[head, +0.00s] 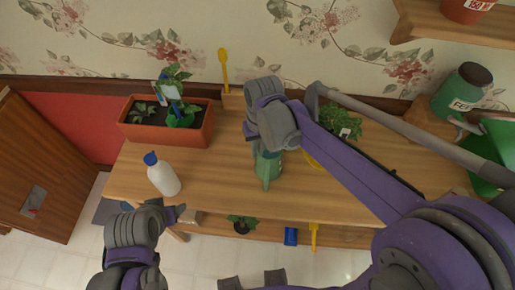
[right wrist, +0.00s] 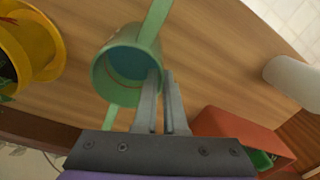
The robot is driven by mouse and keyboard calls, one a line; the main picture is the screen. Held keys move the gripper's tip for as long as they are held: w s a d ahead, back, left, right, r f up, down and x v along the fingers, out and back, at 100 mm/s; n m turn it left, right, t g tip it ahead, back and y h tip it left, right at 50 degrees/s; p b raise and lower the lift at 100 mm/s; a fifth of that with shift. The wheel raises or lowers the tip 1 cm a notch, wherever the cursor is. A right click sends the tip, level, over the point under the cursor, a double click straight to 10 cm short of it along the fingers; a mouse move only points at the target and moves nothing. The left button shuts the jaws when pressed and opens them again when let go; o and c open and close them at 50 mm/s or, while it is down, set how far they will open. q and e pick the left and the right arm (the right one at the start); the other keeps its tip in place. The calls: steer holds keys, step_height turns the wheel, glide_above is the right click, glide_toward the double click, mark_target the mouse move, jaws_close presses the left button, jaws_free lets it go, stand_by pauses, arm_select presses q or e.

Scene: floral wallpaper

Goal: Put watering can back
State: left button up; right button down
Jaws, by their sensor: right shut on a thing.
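The green watering can (head: 267,170) is on or just above the wooden table, partly hidden under my right gripper in the head view. In the right wrist view its open round top (right wrist: 128,70) faces the camera, with a long green part running up from it. My right gripper (right wrist: 164,100) is nearly closed with its thin fingers at the can's rim, gripping its wall. In the head view the fingertips are hidden behind the wrist. My left gripper (head: 178,212) is at the table's front left edge, away from the can; its finger opening is unclear.
A white bottle with blue cap (head: 163,175) stands left of the can. An orange planter (head: 190,133) is at the back left. A yellow pot (right wrist: 40,40) with a plant is beside the can. A green jar (head: 461,92) stands at the right. A lower shelf holds small items.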

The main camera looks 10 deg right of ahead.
steer(key=shift+f, duration=0.1)
steer(key=c, duration=1.4)
jaws_free()
steer(key=shift+f, duration=0.1)
steer(key=o, duration=0.4)
step_height(320, 180, up, 12)
steer(key=s+d+f+m+t, duration=0.1)
steer(key=s+d+f+t, duration=0.4)
steer(key=s+d+f, duration=0.5)
steer(key=s+f, duration=0.1)
steer(key=s, duration=0.2)
steer(key=shift+f+t+h, duration=0.3)
steer(key=shift+t, duration=0.1)
steer(key=shift+d, duration=0.1)
